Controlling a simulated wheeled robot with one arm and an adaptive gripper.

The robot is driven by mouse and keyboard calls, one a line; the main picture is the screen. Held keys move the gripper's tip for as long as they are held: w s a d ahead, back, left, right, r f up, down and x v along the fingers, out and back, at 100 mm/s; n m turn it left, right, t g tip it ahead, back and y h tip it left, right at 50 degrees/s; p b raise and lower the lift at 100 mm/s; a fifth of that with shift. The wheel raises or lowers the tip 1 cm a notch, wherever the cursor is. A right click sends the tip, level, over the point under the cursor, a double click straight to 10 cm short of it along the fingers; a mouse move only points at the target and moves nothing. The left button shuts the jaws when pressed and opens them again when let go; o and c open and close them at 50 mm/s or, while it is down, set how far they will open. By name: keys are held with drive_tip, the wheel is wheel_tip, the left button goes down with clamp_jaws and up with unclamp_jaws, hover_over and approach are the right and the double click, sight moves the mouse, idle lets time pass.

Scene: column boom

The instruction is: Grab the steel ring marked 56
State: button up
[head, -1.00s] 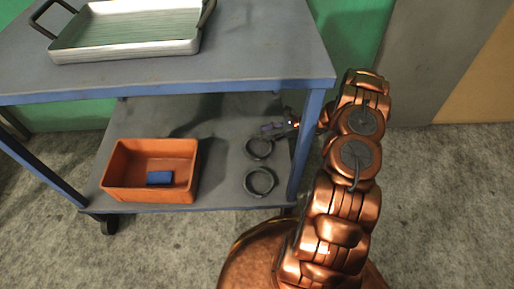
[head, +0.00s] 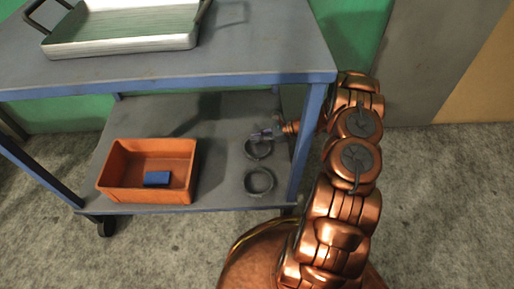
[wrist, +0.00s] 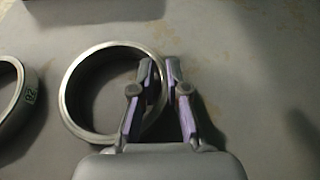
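Two dark steel rings lie flat on the lower shelf, a far ring (head: 258,149) and a near ring (head: 259,181). My gripper (head: 256,135) is at the far ring. In the wrist view, its fingers (wrist: 160,64) stand either side of the right wall of this ring (wrist: 72,86), one inside and one outside. A narrow gap shows around the wall, so the fingers look open. No number shows on this ring.
An orange bin (head: 112,179) with a blue block (head: 157,179) stands on the lower shelf, left of the rings. The cart's blue leg (head: 306,140) is close to my arm. The upper shelf (head: 250,60) overhangs and holds a metal tray (head: 125,42).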

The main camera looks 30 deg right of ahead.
clamp_jaws()
drive_tip(key=shift+r, duration=0.1)
